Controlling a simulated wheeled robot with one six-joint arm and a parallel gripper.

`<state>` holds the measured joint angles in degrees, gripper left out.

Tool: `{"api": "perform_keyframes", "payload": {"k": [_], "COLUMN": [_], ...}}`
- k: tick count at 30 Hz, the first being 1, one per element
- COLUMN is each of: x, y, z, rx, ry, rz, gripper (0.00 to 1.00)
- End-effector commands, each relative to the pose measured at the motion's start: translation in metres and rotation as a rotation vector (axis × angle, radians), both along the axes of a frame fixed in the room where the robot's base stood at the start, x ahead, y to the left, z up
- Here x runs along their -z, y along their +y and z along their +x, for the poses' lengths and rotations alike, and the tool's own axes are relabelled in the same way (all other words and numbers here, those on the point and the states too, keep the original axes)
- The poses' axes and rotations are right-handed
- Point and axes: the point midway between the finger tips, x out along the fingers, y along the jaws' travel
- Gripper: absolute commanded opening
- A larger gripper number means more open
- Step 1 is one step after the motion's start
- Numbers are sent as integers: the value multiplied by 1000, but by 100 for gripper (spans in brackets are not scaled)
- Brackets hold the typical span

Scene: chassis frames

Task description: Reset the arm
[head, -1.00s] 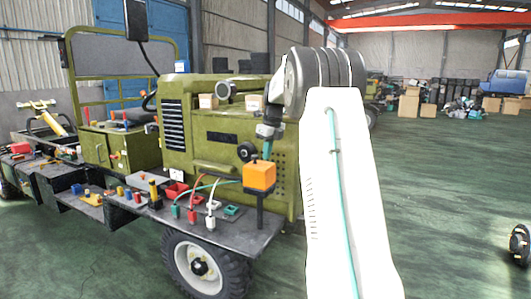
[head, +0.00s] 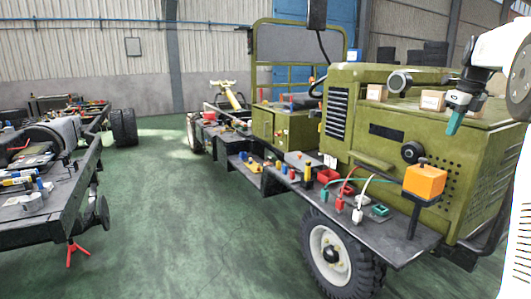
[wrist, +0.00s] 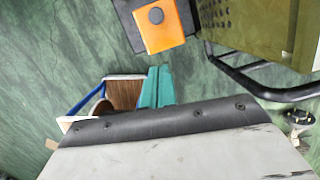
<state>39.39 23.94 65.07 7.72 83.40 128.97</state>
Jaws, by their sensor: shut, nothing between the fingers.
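My gripper (head: 454,122) has teal fingertips held together with nothing between them. In the head view it hangs at the right, in front of the green hood and above and slightly right of the orange box (head: 425,180). The teal fingers (wrist: 157,88) also show in the wrist view, pressed side by side, with the orange box (wrist: 160,25) beyond them and a visible gap between. My white arm (head: 518,215) runs along the right edge of the head view, partly cut off.
A green vehicle (head: 375,130) stands close, its side shelf (head: 385,238) carrying coloured parts and cables. Small cartons (head: 432,100) sit on its hood. Another chassis (head: 50,215) with tools stands at the left. Green floor (head: 190,220) between them is clear. A dark rail (wrist: 265,85) shows in the wrist view.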

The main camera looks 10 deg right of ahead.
Motion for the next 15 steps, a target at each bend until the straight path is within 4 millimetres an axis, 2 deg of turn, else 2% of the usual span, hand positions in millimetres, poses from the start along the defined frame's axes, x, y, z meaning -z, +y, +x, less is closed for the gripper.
{"api": "perform_keyframes", "payload": {"k": [3,5,6,8,11,14,15], "x": [3,20,34,46,56,63,66], "y": [-1,0,3,15,53,105,128], "z": [1,-3,-8,-20,-40,-65,-78], "rx": [-164,-301,-406,-578,-894,-1229,-1368], "ry": [-4,14,31,46,62,67,66], "rz": [-37,-48,-51,-63,-87,-112,-123], "gripper": [0,0,0,0,0,0,0]}}
